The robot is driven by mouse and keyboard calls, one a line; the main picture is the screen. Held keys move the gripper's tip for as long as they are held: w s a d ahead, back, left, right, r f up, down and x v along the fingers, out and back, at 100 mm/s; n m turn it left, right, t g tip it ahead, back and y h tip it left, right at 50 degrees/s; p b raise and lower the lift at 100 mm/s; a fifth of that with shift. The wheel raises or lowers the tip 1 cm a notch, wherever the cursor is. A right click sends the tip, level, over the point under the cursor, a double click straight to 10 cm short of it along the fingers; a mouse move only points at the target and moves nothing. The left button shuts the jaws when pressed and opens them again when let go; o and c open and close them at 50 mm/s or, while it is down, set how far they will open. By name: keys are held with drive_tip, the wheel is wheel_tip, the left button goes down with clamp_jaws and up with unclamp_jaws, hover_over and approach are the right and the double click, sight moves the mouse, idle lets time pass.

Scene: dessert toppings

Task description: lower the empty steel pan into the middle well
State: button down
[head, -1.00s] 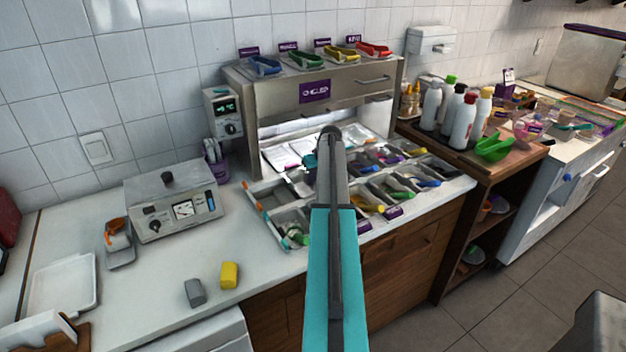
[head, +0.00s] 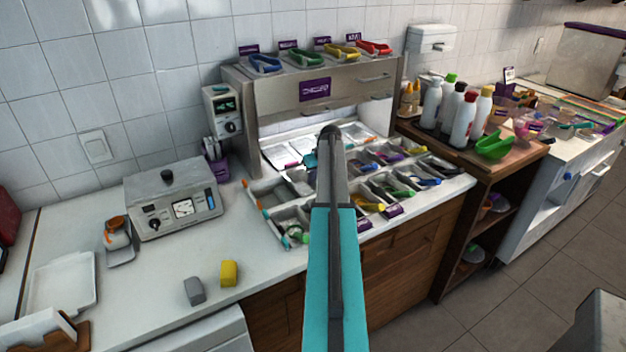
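The topping station has a grid of steel wells (head: 264,212) sunk in the counter, several holding coloured scoops or tongs. My teal and grey arm (head: 333,265) reaches straight over the middle of this grid and hides the wells behind it. A small teal piece (head: 311,160), which looks like part of my gripper, shows just left of the arm's far end, over the back of the wells. The fingers are hidden, so their opening does not show. I cannot pick out the empty steel pan; the arm may cover it.
A steel hood (head: 315,95) with coloured tongs on top stands behind the wells. A control box (head: 173,203) stands to the left. Yellow (head: 229,273) and grey (head: 194,290) blocks lie on the front counter. Bottles (head: 465,118) stand at the right.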

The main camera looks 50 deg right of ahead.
drive_tip(key=c, duration=1.5)
unclamp_jaws()
drive_tip(key=shift+c, duration=0.2)
drive_tip(key=shift+r+p, duration=1.6)
drive_tip(key=shift+r, duration=2.4)
